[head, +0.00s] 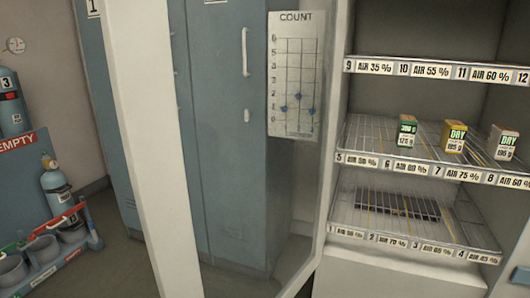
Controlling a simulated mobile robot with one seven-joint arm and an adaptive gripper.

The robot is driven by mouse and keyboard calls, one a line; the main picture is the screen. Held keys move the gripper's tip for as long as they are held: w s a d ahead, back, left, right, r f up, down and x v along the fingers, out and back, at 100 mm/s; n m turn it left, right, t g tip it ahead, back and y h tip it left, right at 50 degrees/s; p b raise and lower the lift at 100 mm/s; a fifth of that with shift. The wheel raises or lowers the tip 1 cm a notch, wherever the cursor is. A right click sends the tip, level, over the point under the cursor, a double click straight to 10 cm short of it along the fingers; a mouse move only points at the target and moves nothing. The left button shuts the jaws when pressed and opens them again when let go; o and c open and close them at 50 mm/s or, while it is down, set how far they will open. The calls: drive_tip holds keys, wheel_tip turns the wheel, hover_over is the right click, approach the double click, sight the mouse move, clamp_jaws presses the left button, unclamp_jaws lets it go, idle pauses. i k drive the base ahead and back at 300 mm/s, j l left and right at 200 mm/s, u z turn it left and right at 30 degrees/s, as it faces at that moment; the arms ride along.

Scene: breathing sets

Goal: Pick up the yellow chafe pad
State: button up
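I see nothing that I can surely name as the yellow chafe pad. The yellowest item is a small yellow box with a green "DRY" label (455,137), standing on the middle wire shelf at the right. Thin yellowish strips (369,199) show on the bottom shelf, but I cannot tell what they are. My gripper is not in view.
A white cabinet holds wire shelves (400,168), with a green box (407,130) and a pale box (503,142). A white door frame (150,150) and a count chart (294,75) stand left. Blue lockers (215,120) stand behind. A cylinder (57,187) and cups (43,250) are far left.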

sight(453, 134)
drive_tip(key=i+j+u, duration=0.25)
drive_tip(key=j+u, duration=0.2)
drive_tip(key=i+j+u, duration=0.25)
drive_tip(key=u, duration=0.15)
drive_tip(key=i+j, duration=0.2)
drive_tip(key=i+j+z, duration=0.1)
drive_tip(key=i+j, duration=0.15)
drive_tip(key=j, duration=0.2)
drive_tip(key=i+j+z, duration=0.1)
drive_tip(key=z, duration=0.4)
drive_tip(key=i+j+z, duration=0.1)
drive_tip(key=z, duration=0.35)
drive_tip(key=j+z, duration=0.15)
drive_tip(key=z, duration=0.35)
drive_tip(key=i+j+z, duration=0.2)
drive_tip(key=z, duration=0.3)
drive_tip(key=i+j+z, duration=0.1)
drive_tip(key=j+z, duration=0.35)
drive_tip(key=l, duration=0.1)
